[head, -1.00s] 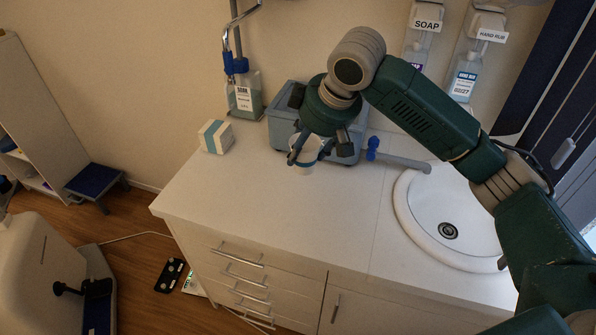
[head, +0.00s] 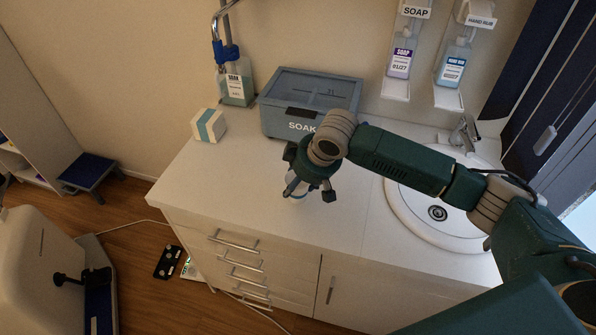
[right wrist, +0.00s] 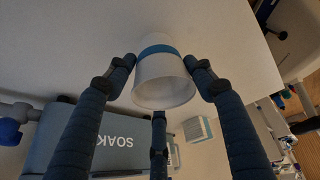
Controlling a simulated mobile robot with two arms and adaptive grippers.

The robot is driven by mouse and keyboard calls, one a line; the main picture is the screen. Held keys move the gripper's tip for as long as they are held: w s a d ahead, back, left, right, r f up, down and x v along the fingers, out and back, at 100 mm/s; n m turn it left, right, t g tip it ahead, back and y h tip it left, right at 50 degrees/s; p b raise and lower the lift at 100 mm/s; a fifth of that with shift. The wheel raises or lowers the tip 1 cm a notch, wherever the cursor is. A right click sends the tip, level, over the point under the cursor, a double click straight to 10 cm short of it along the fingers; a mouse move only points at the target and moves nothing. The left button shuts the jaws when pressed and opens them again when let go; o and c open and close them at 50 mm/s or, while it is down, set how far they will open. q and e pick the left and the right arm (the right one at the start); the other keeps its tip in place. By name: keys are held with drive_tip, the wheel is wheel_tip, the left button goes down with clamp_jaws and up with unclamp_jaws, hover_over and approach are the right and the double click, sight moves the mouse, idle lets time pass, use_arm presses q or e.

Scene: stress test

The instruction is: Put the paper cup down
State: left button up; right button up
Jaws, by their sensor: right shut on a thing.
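The paper cup (right wrist: 165,88) is white with a blue band, seen in the right wrist view with its open mouth towards the camera. My right gripper (right wrist: 162,70) is shut on it, with fingers at both sides and a third below in the picture. In the head view, my right gripper (head: 305,191) is low over the white counter (head: 225,190), in front of the blue soak box. There the cup is mostly hidden by the fingers. I cannot tell whether its base touches the counter. My left gripper is not in view.
The blue soak box (head: 275,122) stands behind the gripper, with a small white and teal box (head: 208,125) to its left. A round sink (head: 405,215) is at the right. The counter's left part is clear. Soap dispensers (head: 404,50) hang on the wall.

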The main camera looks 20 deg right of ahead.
drive_tip(key=shift+f, duration=0.9)
drive_tip(key=o, duration=1.4)
drive_tip(key=shift+f, duration=0.1)
drive_tip(key=shift+c, duration=0.2)
drive_tip(key=b+v, duration=0.1)
drive_tip(key=v, duration=1.1)
